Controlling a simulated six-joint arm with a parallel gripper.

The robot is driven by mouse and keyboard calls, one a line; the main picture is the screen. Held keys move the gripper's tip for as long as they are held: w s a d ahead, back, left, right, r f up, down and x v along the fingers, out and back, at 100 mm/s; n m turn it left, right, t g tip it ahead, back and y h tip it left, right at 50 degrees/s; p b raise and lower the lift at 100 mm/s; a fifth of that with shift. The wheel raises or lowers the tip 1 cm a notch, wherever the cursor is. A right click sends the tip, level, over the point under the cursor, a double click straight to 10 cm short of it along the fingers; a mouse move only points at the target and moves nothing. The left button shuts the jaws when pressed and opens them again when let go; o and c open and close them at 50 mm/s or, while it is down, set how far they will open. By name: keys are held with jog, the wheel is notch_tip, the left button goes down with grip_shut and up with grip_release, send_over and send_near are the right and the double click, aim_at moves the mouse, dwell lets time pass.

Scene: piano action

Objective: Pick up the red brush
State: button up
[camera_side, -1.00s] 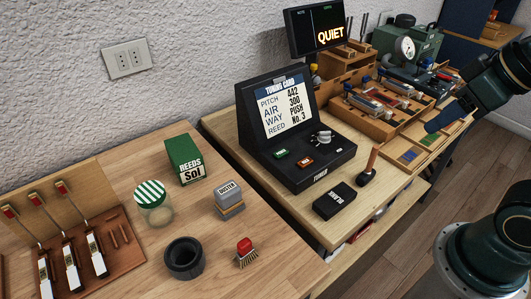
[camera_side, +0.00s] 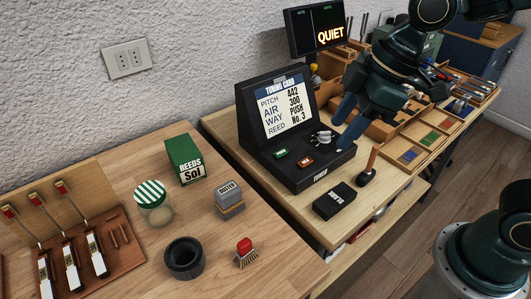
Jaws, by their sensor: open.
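The red brush (camera_side: 245,247) stands on the left wooden bench near its front right edge. It has a red rounded top and pale bristles splayed at the bottom. My gripper (camera_side: 345,122) is open and empty, above the right bench in front of the tuning console. Its blue fingers point down and to the left. It is well to the right of the brush and higher, not touching it.
A black cup (camera_side: 184,258) is left of the brush, and a grey duster block (camera_side: 229,200) is behind it. The tuning console (camera_side: 300,165) and a black box (camera_side: 334,201) are on the right bench.

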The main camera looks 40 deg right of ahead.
jog(key=w+a+f+n+g+y, duration=0.1)
jog(key=w+a+f+n+g, duration=0.2)
jog(key=a, duration=0.5)
jog(key=n, duration=0.5)
send_near(245, 241)
jog(key=d, duration=0.1)
jog(key=shift+w+r+y, duration=0.25)
jog(key=shift+r+y, duration=0.15)
jog(key=shift+f, duration=0.1)
jog(key=shift+x, duration=4.2)
jog(key=shift+s, duration=0.2)
jog(key=shift+x, duration=2.55)
jog(key=shift+s, duration=0.15)
jog(key=shift+c, duration=0.2)
grip_shut()
